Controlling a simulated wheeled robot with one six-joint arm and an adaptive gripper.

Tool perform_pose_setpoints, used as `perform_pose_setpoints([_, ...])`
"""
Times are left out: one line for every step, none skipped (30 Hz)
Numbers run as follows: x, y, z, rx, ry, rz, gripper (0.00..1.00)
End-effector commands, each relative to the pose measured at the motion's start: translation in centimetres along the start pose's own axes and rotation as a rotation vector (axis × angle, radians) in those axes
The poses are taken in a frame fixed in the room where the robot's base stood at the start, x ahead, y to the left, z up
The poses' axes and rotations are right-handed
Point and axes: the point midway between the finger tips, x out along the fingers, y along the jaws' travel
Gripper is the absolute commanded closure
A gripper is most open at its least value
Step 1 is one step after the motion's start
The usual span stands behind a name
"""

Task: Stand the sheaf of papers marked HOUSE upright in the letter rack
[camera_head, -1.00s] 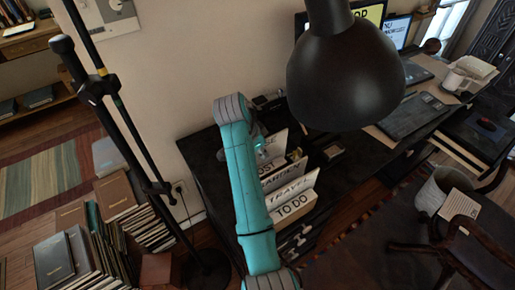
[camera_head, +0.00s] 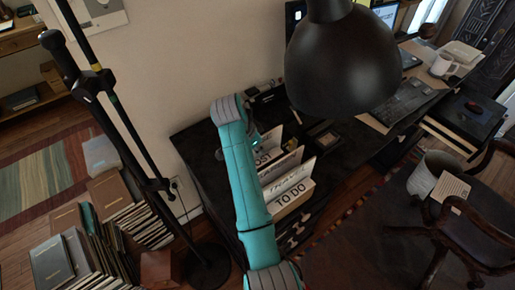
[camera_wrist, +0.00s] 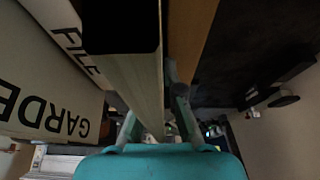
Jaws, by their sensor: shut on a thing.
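My gripper (camera_wrist: 158,112) is shut on a pale, thin sheaf (camera_wrist: 140,78) in the wrist view, with a finger on each side of it. No HOUSE mark is readable on it. In the head view, my arm hides most of the gripper and the sheaf. Labelled paper stacks stand in a row just right of my arm: one marked TO DO (camera_head: 294,197) in front, one marked TRAVEL (camera_head: 289,178) behind it, and one partly hidden, ending in ST (camera_head: 268,157). The letter rack's own frame cannot be told apart from the papers and dark furniture.
In the wrist view, papers marked GARDE (camera_wrist: 45,108) and FILE (camera_wrist: 75,42) are close at left. A black lamp shade (camera_head: 352,65) hangs over the dark desk. A dark stand (camera_head: 110,95) and book piles (camera_head: 95,240) are at left. A chair (camera_head: 475,215) stands at right.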

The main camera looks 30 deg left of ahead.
Motion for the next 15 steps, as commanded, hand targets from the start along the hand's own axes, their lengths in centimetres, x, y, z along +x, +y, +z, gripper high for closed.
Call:
perform_pose_setpoints([-0.01, 0.0, 0.0, 0.0, 0.0, 0.0, 1.0])
perform_pose_setpoints([-0.01, 0.0, 0.0, 0.0, 0.0, 0.0, 1.0])
perform_pose_setpoints([-0.02, 0.0, 0.0, 0.0, 0.0, 0.0, 1.0])
perform_pose_setpoints([-0.02, 0.0, 0.0, 0.0, 0.0, 0.0, 0.87])
perform_pose_setpoints([-0.02, 0.0, 0.0, 0.0, 0.0, 0.0, 0.8])
perform_pose_setpoints([-0.02, 0.0, 0.0, 0.0, 0.0, 0.0, 0.7])
perform_pose_setpoints([-0.02, 0.0, 0.0, 0.0, 0.0, 0.0, 0.65])
perform_pose_setpoints([-0.02, 0.0, 0.0, 0.0, 0.0, 0.0, 0.65])
perform_pose_setpoints([-0.01, 0.0, 0.0, 0.0, 0.0, 0.0, 0.65])
perform_pose_setpoints([-0.01, 0.0, 0.0, 0.0, 0.0, 0.0, 0.65])
perform_pose_setpoints([-0.01, 0.0, 0.0, 0.0, 0.0, 0.0, 0.65])
perform_pose_setpoints([-0.01, 0.0, 0.0, 0.0, 0.0, 0.0, 0.65])
perform_pose_setpoints([-0.01, 0.0, 0.0, 0.0, 0.0, 0.0, 0.65])
perform_pose_setpoints([0.0, 0.01, 0.01, 0.0, 0.0, 0.0, 0.65])
perform_pose_setpoints([-0.03, 0.0, 0.01, 0.0, 0.0, 0.0, 0.65])
